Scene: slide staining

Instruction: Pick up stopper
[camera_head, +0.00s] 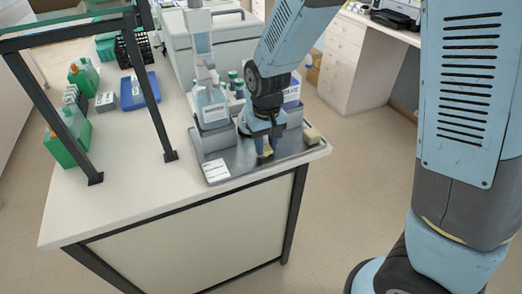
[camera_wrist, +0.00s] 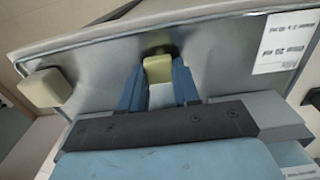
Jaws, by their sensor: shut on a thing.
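In the wrist view a pale yellow stopper (camera_wrist: 157,69) sits between the fingertips of my gripper (camera_wrist: 158,84). The blue fingers are shut on its two sides. Behind it is the grey metal tray (camera_wrist: 215,60), with a dark shadow by the stopper; I cannot tell whether the stopper touches the tray. In the head view my gripper (camera_head: 263,148) points down over the tray (camera_head: 240,168) near its front edge, and the stopper is small and yellowish at its tips.
A second pale block (camera_wrist: 45,87) lies on the tray to the left in the wrist view; it is at the tray's right end in the head view (camera_head: 312,135). A white label (camera_head: 216,170) lies at the tray's front left. Bottles (camera_head: 212,103) stand behind. A dark frame post (camera_head: 150,95) rises at left.

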